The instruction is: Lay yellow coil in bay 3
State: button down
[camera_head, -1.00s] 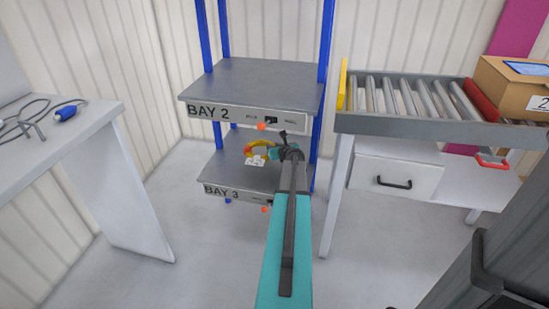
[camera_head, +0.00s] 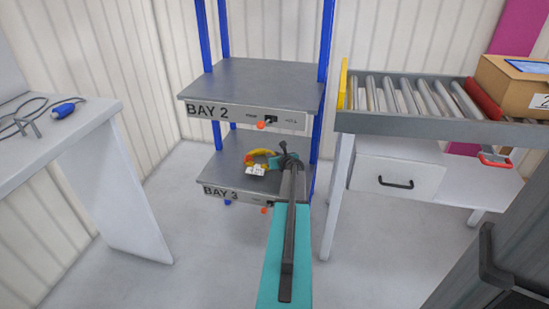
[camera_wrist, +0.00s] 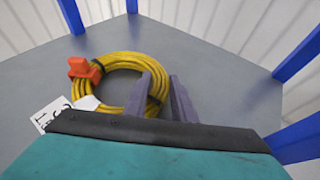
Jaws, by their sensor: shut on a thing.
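The yellow coil (camera_wrist: 130,62) lies at the Bay 3 shelf, flat or nearly so, with an orange plug (camera_wrist: 84,68) and a white tag (camera_wrist: 50,115) at its left. My gripper (camera_wrist: 160,93) is shut on the near right side of the coil's ring. In the head view the coil (camera_head: 262,154) shows above the lower shelf, Bay 3 (camera_head: 222,172), below Bay 2. My gripper (camera_head: 280,158) reaches in at its right. I cannot tell whether the coil touches the shelf surface. My gripper hides part of the ring.
The Bay 2 shelf (camera_head: 255,82) hangs over Bay 3. Blue posts (camera_head: 325,60) stand at the rack's corners. A roller conveyor (camera_head: 430,122) with a cardboard box (camera_head: 515,85) stands at right, a white table (camera_head: 70,135) at left. The Bay 3 surface around the coil looks clear.

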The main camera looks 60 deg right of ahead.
jog(key=c, duration=1.5)
grip_release()
jog(key=shift+o, duration=0.2)
jog(key=shift+s, duration=0.1)
jog(key=shift+p+v, duration=1.2)
jog(key=shift+v, duration=4.75)
